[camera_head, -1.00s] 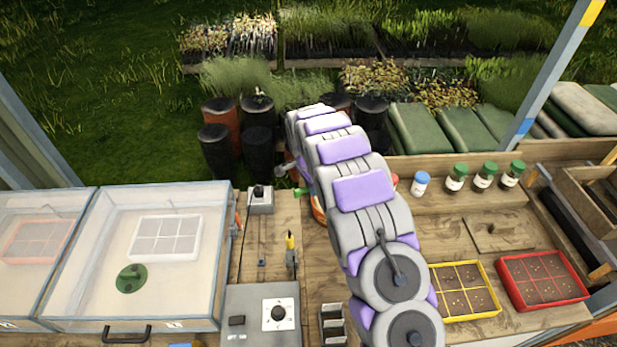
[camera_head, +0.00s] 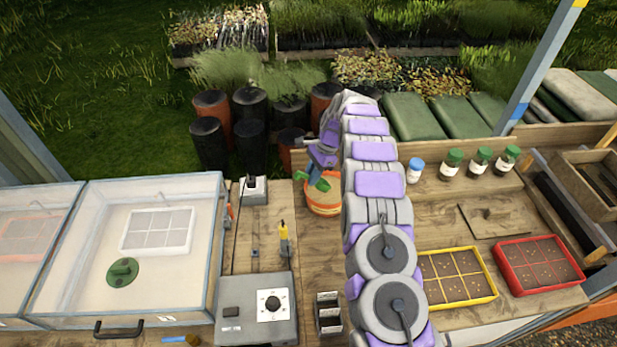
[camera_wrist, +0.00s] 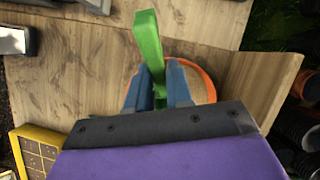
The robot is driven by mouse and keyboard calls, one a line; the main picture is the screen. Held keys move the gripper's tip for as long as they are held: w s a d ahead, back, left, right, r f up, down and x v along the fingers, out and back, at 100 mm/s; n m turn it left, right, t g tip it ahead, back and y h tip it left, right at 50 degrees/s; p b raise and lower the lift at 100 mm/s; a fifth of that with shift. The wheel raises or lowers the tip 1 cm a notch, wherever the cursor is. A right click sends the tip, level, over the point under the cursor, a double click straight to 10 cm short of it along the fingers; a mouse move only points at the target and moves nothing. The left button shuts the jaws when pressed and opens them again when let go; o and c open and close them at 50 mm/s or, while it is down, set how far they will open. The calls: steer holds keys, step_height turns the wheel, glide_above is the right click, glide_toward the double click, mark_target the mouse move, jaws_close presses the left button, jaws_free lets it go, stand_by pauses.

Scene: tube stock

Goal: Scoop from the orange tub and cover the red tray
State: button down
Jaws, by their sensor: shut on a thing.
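The orange tub (camera_head: 322,205) stands on the bench left of my arm. My gripper (camera_head: 316,172) is over the tub, its fingers pointing down. In the wrist view, my gripper (camera_wrist: 158,85) is shut on a green scoop (camera_wrist: 148,40), whose handle sticks out between the blue fingers. The scoop (camera_head: 322,184) also shows at the tub's top in the head view; its bowl is hidden, so I cannot tell what it holds. The tub's orange rim (camera_wrist: 207,80) shows behind the fingers. The red tray (camera_head: 497,270) is at the right, with brown, speckled cells uncovered.
A yellow tray (camera_head: 492,283) stands left of the red tray, beside my arm. Several capped jars (camera_head: 450,165) line the back. A control box (camera_head: 230,325) and a clear-lidded case (camera_head: 75,285) are at the left. A flat wooden board (camera_head: 500,215) lies behind the trays.

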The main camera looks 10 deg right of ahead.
steer(key=shift+f, duration=2.5)
steer(key=shift+r, duration=0.15)
steer(key=shift+r+h+p, duration=0.5)
steer(key=shift+r+p, duration=0.05)
steer(key=shift+p, duration=0.6)
steer(key=shift+r+t+h+p, duration=0.15)
steer(key=shift+t+h+p, duration=0.15)
steer(key=shift+p, duration=0.05)
steer(key=shift+r+h+p, duration=0.2)
steer(key=shift+h+p, duration=0.1)
